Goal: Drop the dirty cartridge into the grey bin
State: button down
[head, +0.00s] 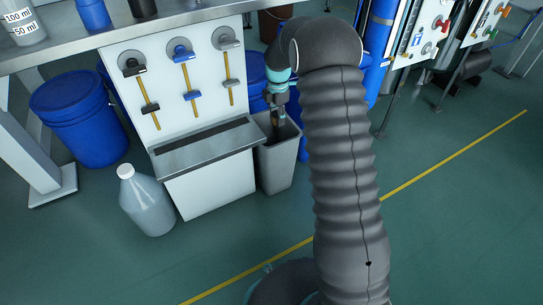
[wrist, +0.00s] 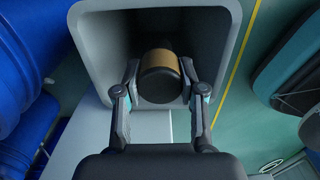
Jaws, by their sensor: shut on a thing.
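The grey bin (head: 278,168) stands on the floor at the right end of the panel fixture, open at the top. In the wrist view its wall (wrist: 88,40) surrounds a dark opening. My gripper (head: 277,116) points down at the bin's mouth. In the wrist view my gripper (wrist: 160,82) is shut on the dirty cartridge (wrist: 160,60), a short cylinder with a brown band and a dark grey end. The cartridge appears within the outline of the opening; its exact depth cannot be told. The bin's floor is hidden in shadow.
The white panel (head: 185,90) with three levers stands left of the bin, with a ledge (head: 205,147) in front. A bottle (head: 146,200) and a blue drum (head: 78,118) stand further left. Blue drums also flank the bin. The floor in front is clear.

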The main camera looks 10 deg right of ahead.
jog(key=shift+f, duration=0.5)
jog(key=c, duration=0.6)
grip_release()
jog(key=shift+r, duration=0.1)
notch_tip(320, 180, up, 7)
jog(key=shift+r, duration=0.2)
